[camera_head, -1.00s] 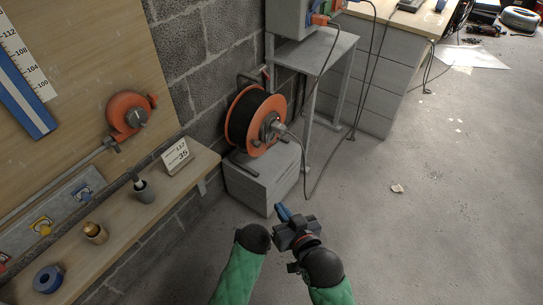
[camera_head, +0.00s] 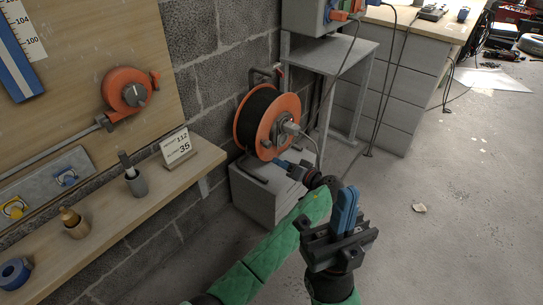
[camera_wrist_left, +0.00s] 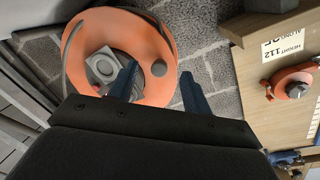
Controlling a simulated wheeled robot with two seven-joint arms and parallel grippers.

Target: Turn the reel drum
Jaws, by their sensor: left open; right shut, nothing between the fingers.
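The reel drum (camera_head: 256,113) has a black winding between orange flanges and stands on a grey box by the block wall. A grey plug sits at its hub with a cable running off. My left gripper (camera_head: 284,164) is close to the lower right of the front flange. In the left wrist view the two blue fingers (camera_wrist_left: 159,88) are apart, with the orange flange (camera_wrist_left: 148,38) and a dark round knob (camera_wrist_left: 159,67) seen between and beyond them. Contact cannot be told. My right gripper (camera_head: 346,207) is shut and empty, fingers pointing up, nearer the camera.
The grey box (camera_head: 262,200) is under the reel. A wooden shelf (camera_head: 110,225) with a number card (camera_head: 177,147) and small parts runs along the left wall. A grey metal stand (camera_head: 335,58) is behind the reel.

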